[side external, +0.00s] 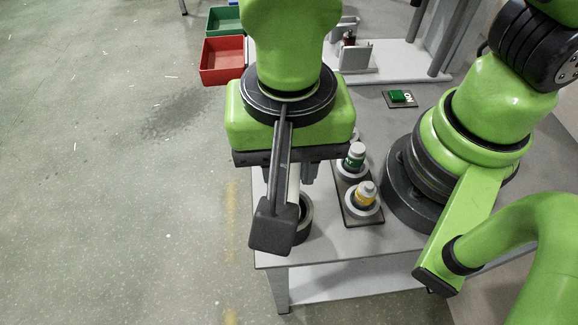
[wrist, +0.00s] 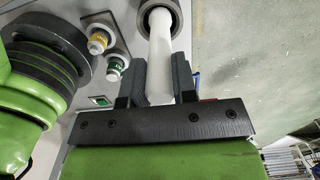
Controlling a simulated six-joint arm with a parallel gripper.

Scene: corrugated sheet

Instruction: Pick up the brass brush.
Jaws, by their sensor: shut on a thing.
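My gripper (wrist: 159,68) points down over the table, with one finger on each side of a smooth white rod (wrist: 160,45). It is shut on this rod. The rod's far end meets a dark round cup (wrist: 144,13) with a pale inside. In the side external view the cup (side external: 306,212) is on the table near its front left corner, partly hidden behind my gripper's camera arm. I see no brass bristles, so I cannot tell from its look whether the rod is the brush's handle. Whether its lower end is inside the cup is unclear.
A green-banded container (side external: 355,158) and a yellow-banded one (side external: 366,194) stand in round holders to the right. A green switch (side external: 401,97) lies behind them. Red (side external: 222,62) and green (side external: 224,19) bins are at back left. A metal stand (side external: 352,57) is behind.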

